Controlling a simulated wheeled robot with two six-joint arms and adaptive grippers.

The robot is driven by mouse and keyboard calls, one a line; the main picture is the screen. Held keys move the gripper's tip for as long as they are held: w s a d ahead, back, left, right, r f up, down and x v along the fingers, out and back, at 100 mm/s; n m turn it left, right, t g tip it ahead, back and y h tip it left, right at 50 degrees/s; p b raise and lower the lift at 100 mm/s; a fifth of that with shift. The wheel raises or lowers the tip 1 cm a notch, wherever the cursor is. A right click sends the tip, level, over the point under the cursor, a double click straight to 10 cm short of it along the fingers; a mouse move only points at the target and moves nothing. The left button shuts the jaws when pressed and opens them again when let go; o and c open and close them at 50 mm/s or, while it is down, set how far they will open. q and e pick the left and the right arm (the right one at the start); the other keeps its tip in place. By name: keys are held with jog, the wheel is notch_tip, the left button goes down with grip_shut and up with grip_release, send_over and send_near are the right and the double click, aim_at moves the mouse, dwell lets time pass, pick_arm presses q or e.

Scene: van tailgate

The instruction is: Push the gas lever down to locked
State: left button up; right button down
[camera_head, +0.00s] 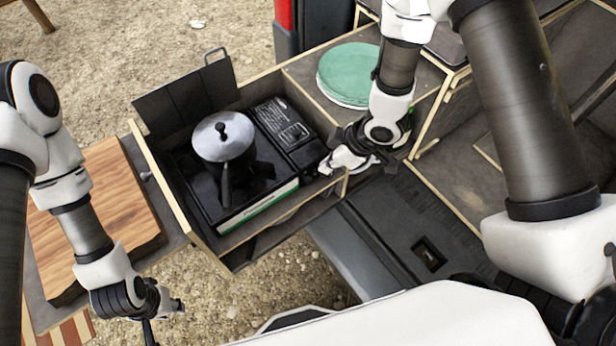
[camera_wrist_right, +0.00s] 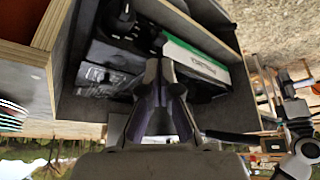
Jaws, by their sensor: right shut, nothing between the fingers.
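The black camping stove (camera_head: 282,187) with a white and green front strip sits in an open wooden drawer. It also shows in the right wrist view (camera_wrist_right: 195,66). A steel pot (camera_head: 222,137) with a lid stands on its burner. My right gripper (camera_head: 330,165) is shut and empty at the stove's right end, by the gas compartment (camera_head: 284,124). In the right wrist view its closed fingertips (camera_wrist_right: 160,70) are close in front of the stove. I cannot make out the gas lever; the fingers may hide it. My left gripper (camera_head: 168,312) hangs low at the left, away from the stove; its finger opening is unclear.
The drawer's wooden walls (camera_head: 172,203) surround the stove closely. A dark panel (camera_head: 185,98) stands upright at the drawer's far left. A wooden board (camera_head: 95,215) lies left of the drawer. Green plates (camera_head: 347,72) are stacked behind my right gripper. Gravel shows below the drawer.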

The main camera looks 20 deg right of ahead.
aim_at(311, 180)
jog(key=shift+f, duration=0.1)
jog(key=b+x, duration=0.4)
jog(key=x, duration=0.2)
jog(key=shift+f, duration=0.3)
jog(key=shift+a+f+b, duration=0.15)
jog(key=shift+b, duration=0.2)
